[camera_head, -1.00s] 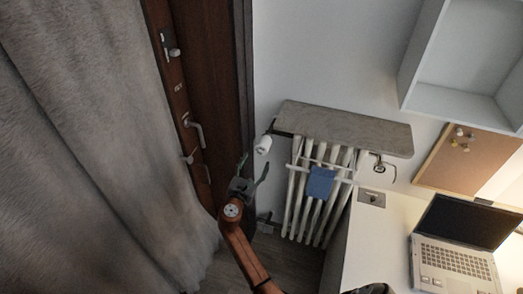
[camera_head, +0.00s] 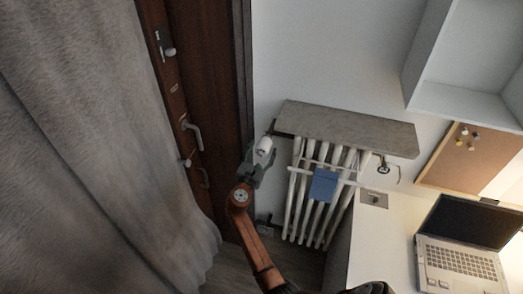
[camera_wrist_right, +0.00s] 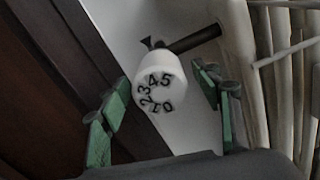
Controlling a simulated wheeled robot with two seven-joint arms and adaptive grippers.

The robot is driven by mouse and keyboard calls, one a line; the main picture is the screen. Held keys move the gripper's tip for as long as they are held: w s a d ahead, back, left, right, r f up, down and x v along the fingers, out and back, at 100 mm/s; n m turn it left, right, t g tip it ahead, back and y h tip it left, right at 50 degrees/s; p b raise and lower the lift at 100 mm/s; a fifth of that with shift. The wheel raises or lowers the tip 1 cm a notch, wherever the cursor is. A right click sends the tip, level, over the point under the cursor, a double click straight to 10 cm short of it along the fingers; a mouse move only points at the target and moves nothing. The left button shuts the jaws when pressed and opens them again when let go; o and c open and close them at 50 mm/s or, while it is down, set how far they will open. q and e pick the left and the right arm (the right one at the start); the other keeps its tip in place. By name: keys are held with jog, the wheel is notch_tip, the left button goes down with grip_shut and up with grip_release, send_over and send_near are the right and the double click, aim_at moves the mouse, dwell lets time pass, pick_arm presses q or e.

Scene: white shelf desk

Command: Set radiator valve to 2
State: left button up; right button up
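The white radiator valve knob (camera_head: 265,145) sits at the left end of the radiator (camera_head: 318,195). In the right wrist view the knob (camera_wrist_right: 160,84) shows black numbers 0 to 5 around its face, tilted, and a dark pipe behind it. My right gripper (camera_head: 262,160) is at the knob in the head view. In the right wrist view my right gripper (camera_wrist_right: 165,105) has its green-padded fingers spread on either side of the knob, with gaps on both sides. My left gripper is not in view.
A stone shelf (camera_head: 345,128) lies above the radiator, and a blue cloth (camera_head: 324,185) hangs on it. A brown door (camera_head: 205,90) and grey curtain (camera_head: 90,150) are on the left. A desk with a laptop (camera_head: 462,245) is on the right.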

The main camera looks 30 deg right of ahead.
jog(key=c, duration=1.1)
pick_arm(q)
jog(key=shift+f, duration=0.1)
pick_arm(e)
jog(key=shift+f, duration=0.1)
jog(key=m+b, duration=0.1)
jog(key=m, duration=0.4)
jog(key=shift+b, duration=0.35)
jog(key=m+b, duration=0.2)
jog(key=m, duration=0.2)
jog(key=shift+f, duration=0.15)
jog(key=m+b, duration=0.2)
jog(key=m, duration=0.3)
jog(key=shift+b, duration=0.4)
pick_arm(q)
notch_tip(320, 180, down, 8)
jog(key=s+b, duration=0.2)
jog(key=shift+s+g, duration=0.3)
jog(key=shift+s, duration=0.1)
pick_arm(e)
jog(key=shift+m, duration=1.8)
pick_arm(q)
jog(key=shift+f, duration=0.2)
